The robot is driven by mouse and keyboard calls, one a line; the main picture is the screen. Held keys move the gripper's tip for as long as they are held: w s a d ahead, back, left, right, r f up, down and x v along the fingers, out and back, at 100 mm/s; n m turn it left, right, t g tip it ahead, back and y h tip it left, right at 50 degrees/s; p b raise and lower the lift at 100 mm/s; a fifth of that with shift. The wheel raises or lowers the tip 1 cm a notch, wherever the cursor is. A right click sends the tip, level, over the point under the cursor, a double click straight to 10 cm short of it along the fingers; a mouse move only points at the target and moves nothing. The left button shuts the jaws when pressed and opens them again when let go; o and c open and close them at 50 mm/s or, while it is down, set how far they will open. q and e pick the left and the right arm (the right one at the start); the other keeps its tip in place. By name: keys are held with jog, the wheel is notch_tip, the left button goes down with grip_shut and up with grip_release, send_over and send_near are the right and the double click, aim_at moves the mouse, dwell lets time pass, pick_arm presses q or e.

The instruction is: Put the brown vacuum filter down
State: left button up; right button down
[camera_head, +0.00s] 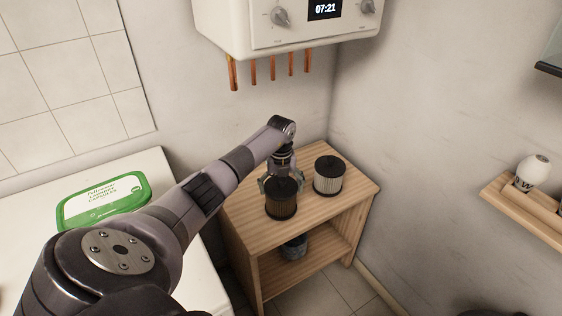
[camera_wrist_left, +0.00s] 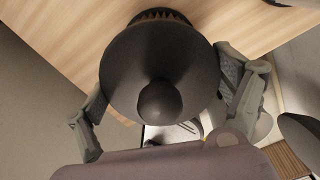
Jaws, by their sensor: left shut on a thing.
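The brown vacuum filter (camera_head: 281,200) has a dark top and brown pleated sides. It is upright at the front left of the small wooden workbench (camera_head: 345,203). My left gripper (camera_head: 280,184) comes from above and is shut around it. In the left wrist view the filter's round dark top with a knob (camera_wrist_left: 165,75) fills the middle, with a finger on each side. I cannot tell whether its base touches the wood. My right gripper is not in view.
A second filter (camera_head: 328,177), pale with a dark top, stands close to the right on the bench. A blue item (camera_head: 293,247) sits on the lower shelf. A white boiler (camera_head: 290,30) with copper pipes hangs above. Bare wood lies at the bench's front right.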

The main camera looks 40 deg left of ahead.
pick_arm(q)
jog(key=o, duration=1.2)
notch_tip(320, 180, up, 12)
jog(key=shift+r, duration=0.15)
dwell(0.4)
